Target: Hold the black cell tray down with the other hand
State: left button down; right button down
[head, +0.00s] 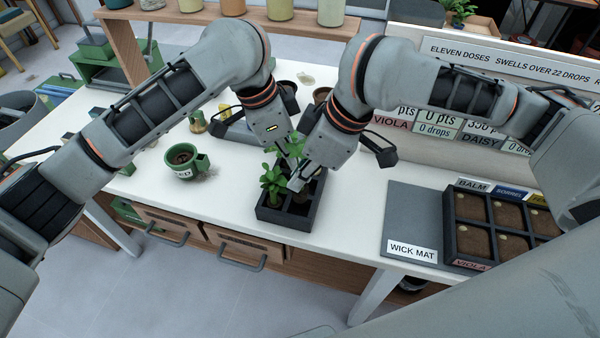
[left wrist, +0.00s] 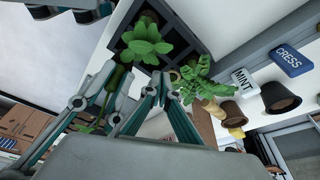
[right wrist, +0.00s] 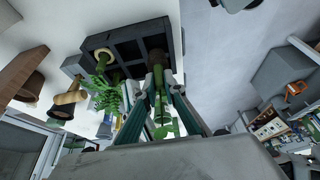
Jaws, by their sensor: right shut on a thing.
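The black cell tray (head: 283,221) stands on the white table, with leafy green seedlings in and above it. A seedling (head: 272,183) stands at its left side; bright leaves (left wrist: 146,40) and a fern-like plant (left wrist: 194,78) show in the left wrist view. My right gripper (right wrist: 161,88) is shut on a green-stemmed seedling (right wrist: 158,76) close over the tray. I cannot tell whether its brown plug is seated in a cell. My left gripper (left wrist: 133,76) is open beside the tray, its fingers apart; in the head view leaves and the right arm partly hide it.
A green mug (head: 187,163) stands left of the tray. A grey wick mat (head: 415,215) and a soil-filled tray (head: 449,232) lie to the right. Small pots and a sign board stand behind. Free table lies between the mug and the tray, and right of the tray.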

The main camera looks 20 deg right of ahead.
pick_arm(q)
jog(key=shift+r, duration=0.1)
jog(key=v, duration=0.8)
dwell(0.3)
pick_arm(e)
jog(key=shift+s+d, duration=0.1)
